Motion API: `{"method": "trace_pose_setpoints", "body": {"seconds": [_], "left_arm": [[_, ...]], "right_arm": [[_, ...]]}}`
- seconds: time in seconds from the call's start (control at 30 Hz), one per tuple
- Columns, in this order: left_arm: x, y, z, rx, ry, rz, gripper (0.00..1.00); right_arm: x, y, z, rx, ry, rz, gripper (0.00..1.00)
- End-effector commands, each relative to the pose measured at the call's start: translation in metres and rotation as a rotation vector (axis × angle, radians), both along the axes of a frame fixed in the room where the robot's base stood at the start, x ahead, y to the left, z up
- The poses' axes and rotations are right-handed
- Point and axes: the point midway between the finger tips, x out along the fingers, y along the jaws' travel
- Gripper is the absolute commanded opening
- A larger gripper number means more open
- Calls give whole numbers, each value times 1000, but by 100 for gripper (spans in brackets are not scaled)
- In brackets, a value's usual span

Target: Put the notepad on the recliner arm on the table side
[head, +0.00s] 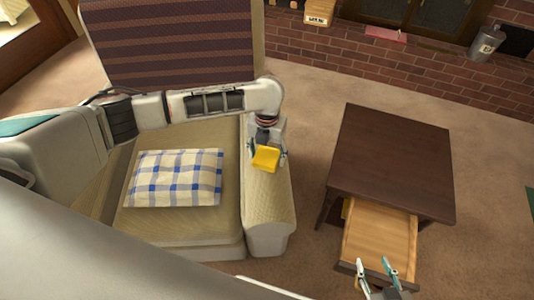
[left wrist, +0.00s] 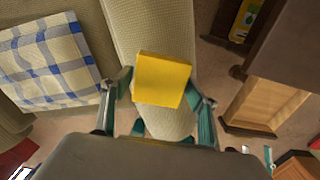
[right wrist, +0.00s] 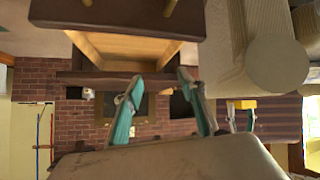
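The yellow notepad (head: 265,158) is between the fingers of my left gripper (head: 268,152), which looks shut on its side edges. In the left wrist view the notepad (left wrist: 162,80) fills the space between the fingertips. It is over the recliner's table-side arm (head: 268,205), very low; whether it touches the padding is unclear. The recliner (head: 190,235) has a striped back and a checked cushion on its seat. My right gripper (head: 378,278) is open and empty near the table's drawer.
A dark wooden table (head: 395,150) stands to the right with its drawer (head: 380,243) pulled out. Bare carpet (head: 305,130) lies between the recliner and the table. A blue-and-white checked cushion (head: 175,178) lies on the seat. A brick hearth and metal bucket (head: 487,43) are at the back.

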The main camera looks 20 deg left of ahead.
Motion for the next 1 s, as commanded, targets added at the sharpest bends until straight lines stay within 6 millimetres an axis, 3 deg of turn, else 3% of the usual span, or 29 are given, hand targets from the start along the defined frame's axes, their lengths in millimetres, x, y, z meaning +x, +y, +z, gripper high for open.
{"method": "trace_pose_setpoints", "body": {"seconds": [0.33,0.47,0.7,1.0], "left_arm": [[0,0,1,0,0,0,68],[0,0,10,-1,-2,-1,68],[2,0,58,-1,-8,-2,68],[0,0,110,-1,-3,0,68]], "right_arm": [[0,0,0,0,1,0,40],[1,0,3,0,-2,0,40],[5,2,19,14,-15,-3,40],[-7,9,21,33,10,0,40]]}}
